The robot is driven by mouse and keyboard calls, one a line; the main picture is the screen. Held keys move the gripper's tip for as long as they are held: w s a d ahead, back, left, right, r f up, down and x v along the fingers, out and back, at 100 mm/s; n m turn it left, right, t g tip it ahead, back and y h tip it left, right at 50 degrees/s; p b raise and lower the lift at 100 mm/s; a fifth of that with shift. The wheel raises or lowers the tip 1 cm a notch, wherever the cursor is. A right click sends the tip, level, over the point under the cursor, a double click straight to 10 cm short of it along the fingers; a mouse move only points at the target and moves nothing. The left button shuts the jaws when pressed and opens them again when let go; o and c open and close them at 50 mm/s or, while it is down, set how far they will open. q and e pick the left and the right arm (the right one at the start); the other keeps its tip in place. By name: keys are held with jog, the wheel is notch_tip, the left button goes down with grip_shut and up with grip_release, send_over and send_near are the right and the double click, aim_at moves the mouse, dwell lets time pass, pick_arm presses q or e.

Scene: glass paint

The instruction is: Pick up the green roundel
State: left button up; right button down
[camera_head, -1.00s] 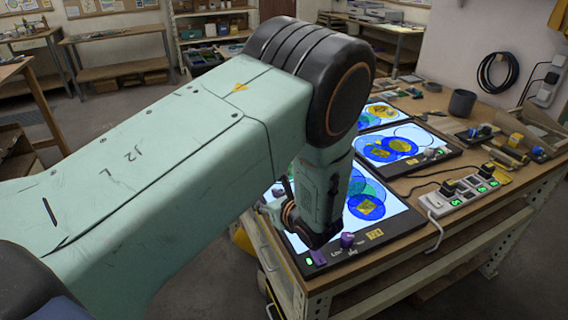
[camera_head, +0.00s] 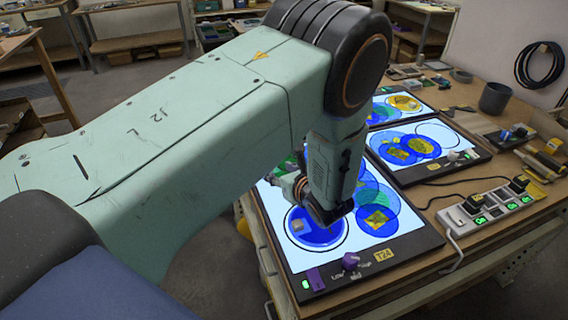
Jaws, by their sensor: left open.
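A lit panel tagged T24 (camera_head: 411,250) lies under my left arm. Overlapping translucent discs on its right half include a teal-green patch (camera_head: 366,190), partly hidden by my arm. A second green patch (camera_head: 281,171) shows at the panel's far left. I cannot tell which is the green roundel. A blue disc (camera_head: 322,236) lies within a black ring outline at the front left. My left gripper (camera_head: 287,177) is over the panel's left part, near the far green patch. It is open and mostly hidden by the wrist. My right gripper is out of view.
Two more lit panels with blue and yellow discs (camera_head: 421,146) (camera_head: 403,104) stand farther back. A power strip (camera_head: 487,212) with a cable lies right of the front panel. A dark cup (camera_head: 494,98) and small tools sit at the back right.

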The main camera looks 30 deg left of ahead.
aim_at(270, 166)
pick_arm(q)
jog(key=shift+w+a+f, duration=0.3)
jog(key=shift+a, duration=0.3)
jog(key=x, duration=0.4)
jog(key=shift+s+a+r+p, duration=0.2)
jog(key=shift+s+r+p, duration=0.05)
jog(key=shift+p, duration=0.05)
jog(key=shift+w+a+f, duration=0.2)
jog(key=shift+w+a, duration=0.05)
jog(key=shift+w, duration=0.05)
jog(key=shift+s+d+r, duration=0.1)
jog(key=shift+d+r, duration=0.1)
jog(key=shift+d, duration=0.1)
jog(key=shift+c, duration=1.2)
jog(key=shift+s, duration=0.1)
jog(key=shift+c, duration=0.8)
jog(key=shift+a+f, duration=0.15)
jog(key=shift+a, duration=0.1)
jog(key=c, duration=0.5)
jog(key=shift+d, duration=0.1)
grip_shut()
jog(key=shift+d, duration=0.1)
